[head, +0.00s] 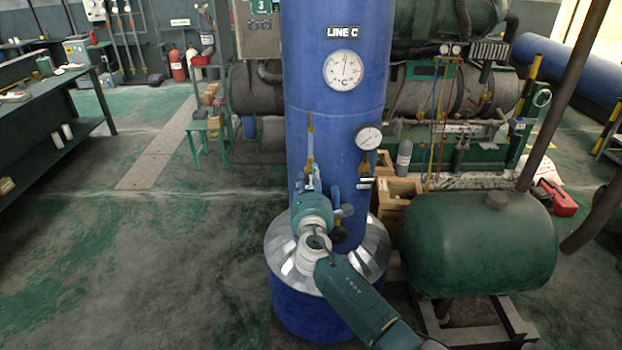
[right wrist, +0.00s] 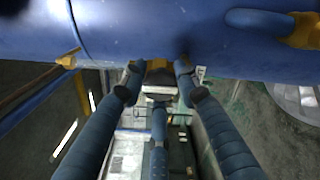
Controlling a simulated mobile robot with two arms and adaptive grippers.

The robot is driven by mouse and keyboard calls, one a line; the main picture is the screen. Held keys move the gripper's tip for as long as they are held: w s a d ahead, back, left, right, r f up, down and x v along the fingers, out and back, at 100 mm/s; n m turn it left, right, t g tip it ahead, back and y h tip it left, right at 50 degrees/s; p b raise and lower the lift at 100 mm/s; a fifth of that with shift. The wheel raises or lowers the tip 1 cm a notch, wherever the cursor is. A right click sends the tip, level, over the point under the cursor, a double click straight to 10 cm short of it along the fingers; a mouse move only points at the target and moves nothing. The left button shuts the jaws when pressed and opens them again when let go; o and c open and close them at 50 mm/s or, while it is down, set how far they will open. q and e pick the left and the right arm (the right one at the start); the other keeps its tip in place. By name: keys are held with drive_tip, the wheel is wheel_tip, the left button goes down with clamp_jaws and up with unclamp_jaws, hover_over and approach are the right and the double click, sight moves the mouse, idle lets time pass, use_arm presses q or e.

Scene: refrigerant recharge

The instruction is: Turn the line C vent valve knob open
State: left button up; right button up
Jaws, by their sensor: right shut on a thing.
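The blue LINE C column (head: 335,105) stands upright in the middle of the head view. My right gripper (head: 322,188) reaches its lower front from below right. In the right wrist view, the blue fingers of my right gripper (right wrist: 158,90) close around a small dark knob (right wrist: 157,88) with a brass stem against the column. I take this for the vent valve knob. Its turn position cannot be read, and in the head view the gripper largely hides it. My left gripper is not in view.
A dial gauge (head: 368,138) and a larger round thermometer (head: 343,70) sit on the column above the gripper. Brass fittings (head: 310,125) are close by. A green tank (head: 480,240) stands at right. Open floor (head: 150,250) lies to the left.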

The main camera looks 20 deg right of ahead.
drive_tip(key=shift+a+f, duration=0.1)
drive_tip(key=shift+f, duration=0.05)
drive_tip(key=o, duration=1.2)
drive_tip(key=shift+c, duration=0.2)
drive_tip(key=v, duration=1.2)
